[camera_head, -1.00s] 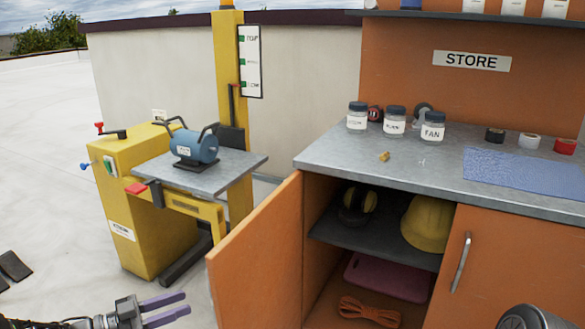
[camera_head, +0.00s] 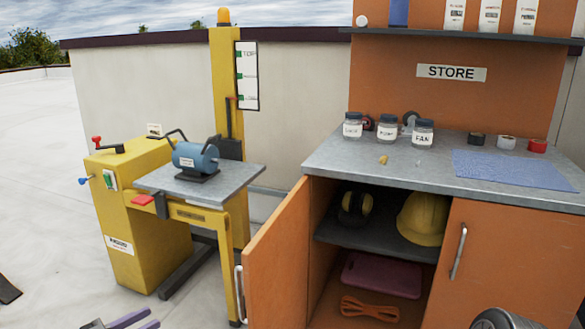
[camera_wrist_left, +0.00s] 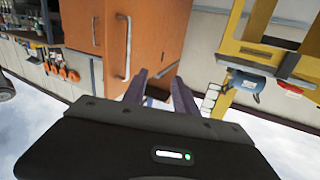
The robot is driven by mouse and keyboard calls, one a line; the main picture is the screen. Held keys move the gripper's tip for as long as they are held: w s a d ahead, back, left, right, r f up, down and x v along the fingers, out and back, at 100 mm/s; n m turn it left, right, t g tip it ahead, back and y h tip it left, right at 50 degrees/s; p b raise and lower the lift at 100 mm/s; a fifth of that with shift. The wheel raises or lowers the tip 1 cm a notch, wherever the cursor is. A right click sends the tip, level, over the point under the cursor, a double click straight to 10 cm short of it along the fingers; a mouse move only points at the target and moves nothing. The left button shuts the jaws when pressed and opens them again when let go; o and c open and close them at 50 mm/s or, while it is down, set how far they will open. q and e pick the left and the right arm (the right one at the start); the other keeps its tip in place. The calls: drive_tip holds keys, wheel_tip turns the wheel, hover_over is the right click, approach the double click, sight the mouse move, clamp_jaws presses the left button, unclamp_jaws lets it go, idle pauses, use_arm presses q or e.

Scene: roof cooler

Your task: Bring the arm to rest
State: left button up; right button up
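A rounded dark grey part of mine (camera_head: 502,318) shows at the bottom right. My right gripper is not in view.
An orange cabinet stands at the right with its left door (camera_head: 277,262) swung open. A yellow lift (camera_head: 140,225) carries a blue motor (camera_head: 195,158) on its grey platform. Jars (camera_head: 387,131) stand on the grey counter (camera_head: 340,165). The pale roof floor at the left is mostly clear.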

use_arm(q)
wheel_tip(320, 180, down, 10)
drive_tip(key=w+a+n+t+y, duration=0.2)
drive_tip(key=n+y, duration=0.5)
drive_tip(key=n, duration=0.1)
drive_tip(key=s+d+f+n+g+y, duration=0.2)
drive_tip(key=s+d+f+n+g, duration=0.3)
drive_tip(key=s+d+f+g, duration=0.95)
drive_tip(key=s+d+f+m+h, duration=0.1)
drive_tip(key=s+d+f, duration=0.2)
drive_tip(key=s+d, duration=0.5)
drive_tip(key=s+d+f+m, duration=0.1)
drive_tip(key=s+d+f, duration=0.2)
drive_tip(key=s+d, duration=0.55)
wheel_tip(320, 180, up, 23)
drive_tip(key=s+a+p, duration=0.1)
drive_tip(key=p, duration=2.1)
drive_tip(key=shift+a+p, duration=0.3)
drive_tip(key=shift+p, duration=0.1)
drive_tip(key=shift+r+t, duration=0.1)
drive_tip(key=shift+t, duration=0.15)
